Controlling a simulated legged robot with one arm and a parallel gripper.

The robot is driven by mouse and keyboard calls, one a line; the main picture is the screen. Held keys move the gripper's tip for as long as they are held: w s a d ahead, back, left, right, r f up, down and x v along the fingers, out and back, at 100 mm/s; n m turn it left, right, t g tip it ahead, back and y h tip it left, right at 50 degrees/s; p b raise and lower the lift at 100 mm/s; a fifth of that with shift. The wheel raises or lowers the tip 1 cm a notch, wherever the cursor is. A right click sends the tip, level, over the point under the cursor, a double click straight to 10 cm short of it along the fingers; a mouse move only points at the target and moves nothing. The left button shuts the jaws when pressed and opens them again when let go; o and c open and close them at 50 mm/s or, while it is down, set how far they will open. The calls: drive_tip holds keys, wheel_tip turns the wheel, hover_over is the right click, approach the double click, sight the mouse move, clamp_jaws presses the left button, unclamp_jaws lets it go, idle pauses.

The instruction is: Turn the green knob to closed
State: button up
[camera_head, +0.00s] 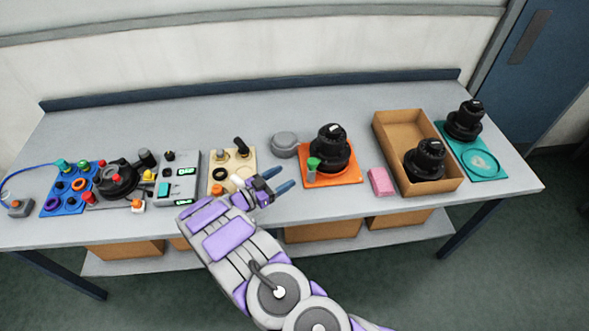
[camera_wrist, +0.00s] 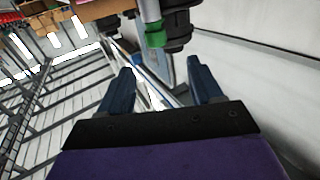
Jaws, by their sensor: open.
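The green knob (camera_head: 313,164) is a small upright cylinder at the front left of a black round device (camera_head: 330,148) on an orange square base (camera_head: 345,177). My gripper (camera_head: 280,178) is just left of the orange base, its blue fingers open, empty and pointing right toward the knob. In the wrist view, the green knob (camera_wrist: 155,38) hangs from a grey stem at the top, between the lines of the two open fingers (camera_wrist: 160,68) and apart from them. Whether the knob reads open or closed cannot be told.
Left of my gripper are a beige panel (camera_head: 247,158), a grey box with displays (camera_head: 180,163) and a blue board (camera_head: 62,205). A grey round lid (camera_head: 285,144) lies behind. To the right are a pink block (camera_head: 381,182), an open cardboard box (camera_head: 386,135) and a teal base (camera_head: 497,174).

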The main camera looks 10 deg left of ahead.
drive_tip(key=shift+v, duration=1.5)
drive_tip(key=w+a+r+n+t+y, duration=0.1)
drive_tip(key=w+a+r+n+y, duration=0.25)
drive_tip(key=w+r+y, duration=0.8)
wheel_tip(320, 180, up, 11)
drive_tip(key=s+d+n+g+y+b, duration=0.1)
drive_tip(key=s+d+n+g+y, duration=0.15)
drive_tip(key=y, duration=0.25)
drive_tip(key=s+d+n+g+h, duration=0.1)
drive_tip(key=s+d+g, duration=0.3)
drive_tip(key=s+d, duration=0.6)
drive_tip(key=s+d+n+g+h, duration=0.1)
drive_tip(key=s+d+g, duration=0.3)
drive_tip(key=s+d, duration=0.7)
drive_tip(key=s+d+g+h+b, duration=0.1)
drive_tip(key=s+d+g, duration=0.4)
drive_tip(key=s, duration=2.1)
drive_tip(key=d, duration=0.5)
drive_tip(key=shift+s+d+f+n+h, duration=0.2)
drive_tip(key=shift+s+n+h, duration=0.1)
drive_tip(key=shift+n+h, duration=0.1)
